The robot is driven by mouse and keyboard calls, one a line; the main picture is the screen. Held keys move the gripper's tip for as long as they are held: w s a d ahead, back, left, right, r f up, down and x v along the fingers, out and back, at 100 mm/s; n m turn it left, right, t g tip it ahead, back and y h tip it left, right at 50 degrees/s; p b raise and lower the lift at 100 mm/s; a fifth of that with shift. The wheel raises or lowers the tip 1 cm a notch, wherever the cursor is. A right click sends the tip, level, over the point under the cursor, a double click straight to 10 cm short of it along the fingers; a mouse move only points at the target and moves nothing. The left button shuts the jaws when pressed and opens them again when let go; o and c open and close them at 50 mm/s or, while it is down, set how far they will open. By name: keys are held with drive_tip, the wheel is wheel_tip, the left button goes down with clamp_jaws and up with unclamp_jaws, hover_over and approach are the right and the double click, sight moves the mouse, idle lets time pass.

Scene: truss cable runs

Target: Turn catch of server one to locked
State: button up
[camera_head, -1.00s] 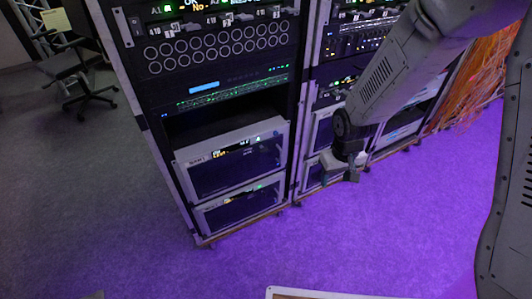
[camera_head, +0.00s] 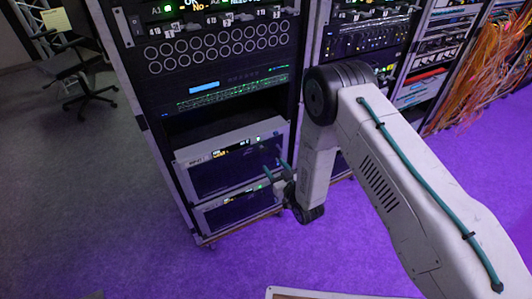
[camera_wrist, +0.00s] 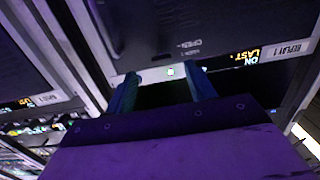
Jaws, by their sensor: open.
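Server one is the upper of two glass-fronted units (camera_head: 225,172) low in the left rack. In the wrist view its dark front (camera_wrist: 215,25) appears upside down, with a replay label (camera_wrist: 287,49) and a lit display (camera_wrist: 246,58). Small printed words, one seemingly OPEN, and a small pale light (camera_wrist: 170,71) show near its edge. I cannot clearly make out the catch or how it is turned. My gripper (camera_head: 276,171) is open, its fingers before the right side of the units. In the wrist view my gripper (camera_wrist: 162,91) has nothing between its fingertips.
A similar lower unit (camera_head: 238,210) sits just below. More racks (camera_head: 425,70) stand to the right, with orange cables (camera_head: 485,75) hanging. An office chair (camera_head: 78,72) stands at the back left. The floor (camera_head: 90,200) left of the rack is clear.

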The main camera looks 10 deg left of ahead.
sight(265, 151)
drive_tip(key=shift+t, duration=0.3)
drive_tip(key=x, duration=0.2)
drive_tip(key=r+x, duration=0.1)
drive_tip(key=x, duration=0.4)
drive_tip(key=shift+w+a+r, duration=0.15)
drive_tip(key=shift+w+a, duration=0.15)
drive_tip(key=shift+c, duration=0.3)
drive_tip(key=c, duration=0.9)
